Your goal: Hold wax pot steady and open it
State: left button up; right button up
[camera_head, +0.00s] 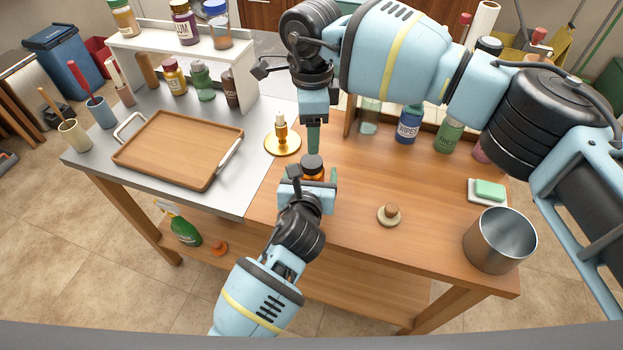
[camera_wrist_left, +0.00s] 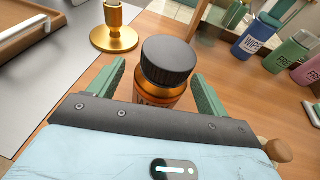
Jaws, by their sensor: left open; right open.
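The wax pot is an amber jar (camera_head: 313,175) with a ribbed black lid (camera_head: 312,161), upright on the wooden counter. In the left wrist view the jar (camera_wrist_left: 160,98) and its lid (camera_wrist_left: 168,60) stand between the green fingers of my left gripper (camera_wrist_left: 158,78). This gripper (camera_head: 308,177) is open, with a finger on each side of the jar; gaps show beside it. My right gripper (camera_head: 314,137) points down just above or behind the lid. Its fingers overlap edge-on, and I cannot tell whether they touch the lid.
A brass candlestick (camera_head: 282,140) stands close left of the pot, with a wooden tray (camera_head: 180,150) beyond. A wooden knob-like item (camera_head: 388,214), a metal pot (camera_head: 499,241) and a soap dish (camera_head: 487,192) are right. Bottles, including a blue wipes bottle (camera_head: 408,126), line the back.

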pick_arm(q)
jog(key=shift+w+f, duration=0.1)
jog(key=shift+w, duration=0.2)
grip_shut()
pick_arm(e)
jog(key=m, duration=0.6)
jog(key=shift+m, duration=0.3)
jog(key=m, duration=0.7)
jog(key=shift+m, duration=0.3)
jog(key=m, duration=1.2)
jog(key=shift+m, duration=0.4)
